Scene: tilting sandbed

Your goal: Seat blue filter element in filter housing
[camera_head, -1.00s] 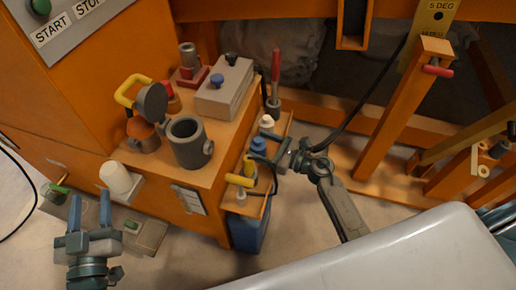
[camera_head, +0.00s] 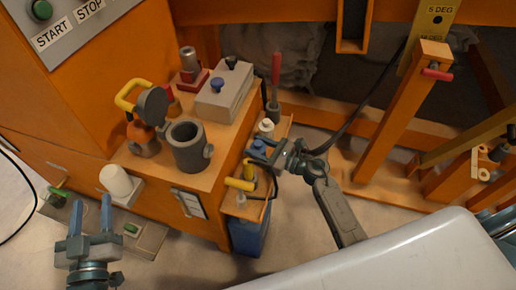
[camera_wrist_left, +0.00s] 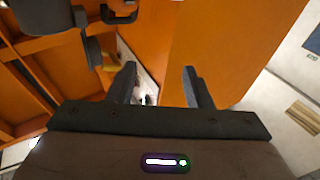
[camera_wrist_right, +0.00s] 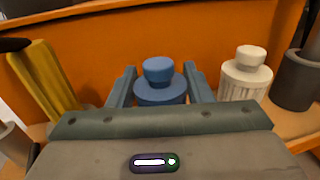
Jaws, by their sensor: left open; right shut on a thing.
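The blue filter element (camera_head: 259,148) stands on the narrow side shelf in the head view. In the right wrist view, the blue filter element (camera_wrist_right: 159,72) is upright, its knob showing above the jaws. My right gripper (camera_head: 271,151) is shut on it from the right; its fingers flank it in the right wrist view. The filter housing (camera_head: 188,148) is a dark grey, open-topped cylinder on the orange bench, left of the shelf. My left gripper (camera_head: 91,214) is open and empty at the lower left, pointing at the bench front.
A white ribbed element (camera_wrist_right: 246,76) stands beside the blue one, with a yellow-handled item (camera_head: 240,183) on the other side. A grey box (camera_head: 224,90) and a dark round lid (camera_head: 153,104) are near the housing. A white cylinder (camera_head: 115,180) stands near my left gripper.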

